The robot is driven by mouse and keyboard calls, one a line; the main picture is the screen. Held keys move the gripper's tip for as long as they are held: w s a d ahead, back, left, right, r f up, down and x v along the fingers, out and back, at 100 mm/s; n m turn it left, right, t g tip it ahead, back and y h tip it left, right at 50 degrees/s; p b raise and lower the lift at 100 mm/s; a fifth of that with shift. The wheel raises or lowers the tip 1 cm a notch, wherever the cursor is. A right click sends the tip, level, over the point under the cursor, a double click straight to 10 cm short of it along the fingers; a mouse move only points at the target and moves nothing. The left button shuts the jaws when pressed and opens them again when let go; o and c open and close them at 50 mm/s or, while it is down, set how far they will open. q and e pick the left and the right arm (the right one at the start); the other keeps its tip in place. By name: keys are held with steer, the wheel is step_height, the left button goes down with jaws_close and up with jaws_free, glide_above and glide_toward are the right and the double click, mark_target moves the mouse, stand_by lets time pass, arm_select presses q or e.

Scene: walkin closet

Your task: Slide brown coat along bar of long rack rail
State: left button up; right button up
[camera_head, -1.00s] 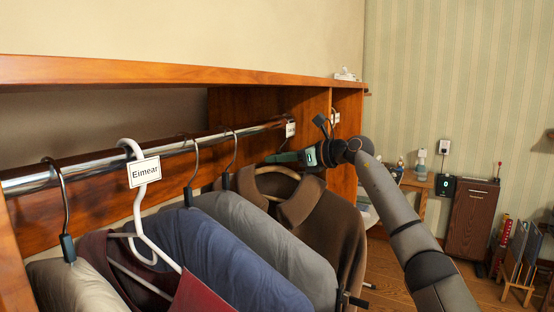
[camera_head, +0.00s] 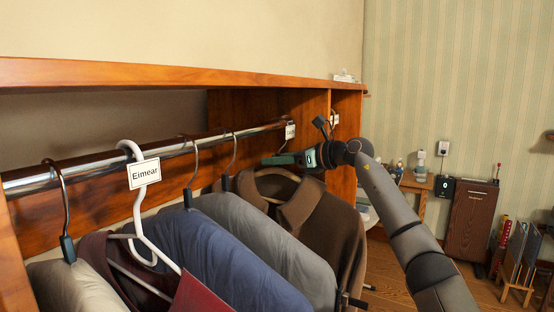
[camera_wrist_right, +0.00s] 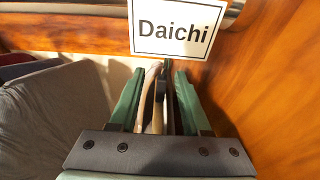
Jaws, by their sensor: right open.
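The brown coat (camera_head: 328,226) hangs near the far end of the long rack rail (camera_head: 168,150), on a pale hanger (camera_wrist_right: 147,98). My right gripper (camera_head: 278,159) is at the coat's collar, just below the rail. In the right wrist view my right gripper (camera_wrist_right: 158,74) has its two green fingers apart. The pale hanger and a dark strip show between them. Whether either finger touches the hanger cannot be told. The coat's hook is mostly hidden in the head view. My left gripper is not in view.
A grey garment (camera_head: 268,238) and a blue one (camera_head: 215,262) hang left of the coat. An "Eimear" tag (camera_head: 144,172) and a "Daichi" tag (camera_wrist_right: 176,28) hang at the rail. A wooden panel (camera_wrist_right: 275,85) stands close right of my gripper.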

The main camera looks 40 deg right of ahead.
steer(key=shift+f, duration=0.45)
steer(key=b+v, duration=0.1)
steer(key=v, duration=0.2)
steer(key=b+v, duration=0.2)
steer(key=v, duration=0.2)
steer(key=b+v, duration=0.1)
steer(key=v, duration=0.3)
steer(key=shift+s+d+r, duration=0.1)
steer(key=shift+s+r, duration=0.05)
steer(key=shift+r, duration=0.2)
steer(key=shift+s+d+r+b, duration=0.1)
steer(key=shift+s+r+b, duration=0.2)
steer(key=shift+s, duration=0.25)
